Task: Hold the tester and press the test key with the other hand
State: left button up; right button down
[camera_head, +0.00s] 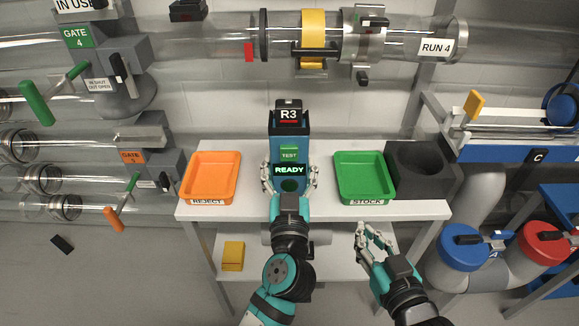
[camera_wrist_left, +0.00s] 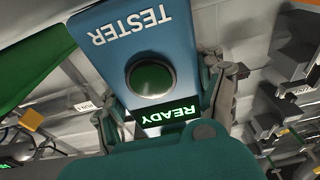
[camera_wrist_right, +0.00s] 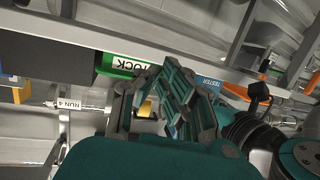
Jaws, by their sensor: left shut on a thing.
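The tester (camera_head: 275,150) is a blue upright box above the table's middle. The key also shows in the left wrist view (camera_wrist_left: 150,78). A black piece marked R3 (camera_head: 289,116) sits at its top. My left gripper (camera_head: 290,176) is shut on the tester's sides, one finger on each side. My right gripper (camera_head: 375,232) is open and empty, lower right of the tester, in front of the table edge. Whether the tester touches the table is hidden.
An orange REJECT tray (camera_head: 211,153) stands left of the tester and a green STOCK tray (camera_head: 364,156) right of it. A dark block with a round hole (camera_head: 420,160) is beyond the green tray. A yellow box (camera_head: 233,256) lies on the lower shelf. Clear pipes run behind.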

dwell(0.5)
jog(key=m+t+y, duration=0.2)
jog(key=m+y, duration=0.3)
jog(key=m, duration=1.3)
send_near(291, 170)
jog(key=s+d, duration=0.2)
jog(key=d, duration=0.1)
jog(key=s+a+r+m+g+y, duration=0.1)
jog(key=s+a+r+m+y, duration=0.2)
jog(key=a+r+m+y, duration=0.3)
jog(key=shift+s+a+r+g, duration=0.3)
jog(key=shift+a+g, duration=0.1)
jog(key=shift+a, duration=0.3)
jog(key=shift+w, duration=0.2)
jog(key=shift+w, duration=4.3)
